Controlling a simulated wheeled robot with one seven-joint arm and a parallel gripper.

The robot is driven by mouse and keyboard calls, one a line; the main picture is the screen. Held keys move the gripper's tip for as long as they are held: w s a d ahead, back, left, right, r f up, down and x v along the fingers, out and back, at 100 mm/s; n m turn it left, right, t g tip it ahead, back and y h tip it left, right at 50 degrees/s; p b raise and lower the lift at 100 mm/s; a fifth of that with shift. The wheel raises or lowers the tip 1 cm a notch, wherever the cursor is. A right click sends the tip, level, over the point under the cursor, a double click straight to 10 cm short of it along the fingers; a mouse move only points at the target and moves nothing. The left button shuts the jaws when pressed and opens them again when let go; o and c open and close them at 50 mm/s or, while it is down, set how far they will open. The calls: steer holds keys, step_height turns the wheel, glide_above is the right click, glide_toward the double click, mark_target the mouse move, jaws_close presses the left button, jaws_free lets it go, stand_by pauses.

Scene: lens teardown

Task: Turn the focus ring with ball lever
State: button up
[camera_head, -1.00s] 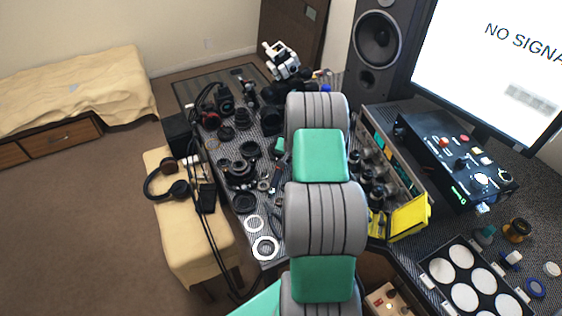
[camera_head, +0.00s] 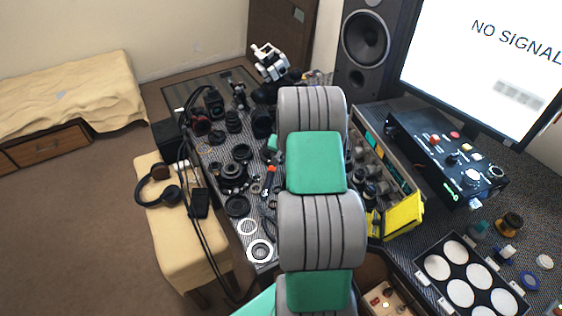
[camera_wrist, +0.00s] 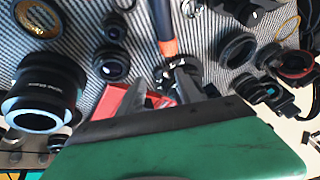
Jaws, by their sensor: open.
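My gripper (camera_wrist: 182,88) is open in the wrist view, its two grey fingers spread above the striped mat. A dark ring-shaped part (camera_wrist: 183,68) shows just beyond and between the fingertips; I cannot tell whether it touches them. I cannot make out a ball lever, so I cannot tell which part is the focus ring. A red part (camera_wrist: 118,99) lies beside the left finger. In the head view my arm hides the gripper and the middle of the bench.
A black lens barrel (camera_wrist: 45,88) is at the left, and a black ring (camera_wrist: 237,49) at the right. The bench (camera_head: 262,268) is crowded with lens parts; a yellow box (camera_head: 403,215) stands right of my arm.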

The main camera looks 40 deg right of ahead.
steer(key=v, duration=0.3)
steer(key=shift+s+r, duration=0.15)
steer(key=shift+r, duration=0.2)
steer(key=shift+c, duration=0.3)
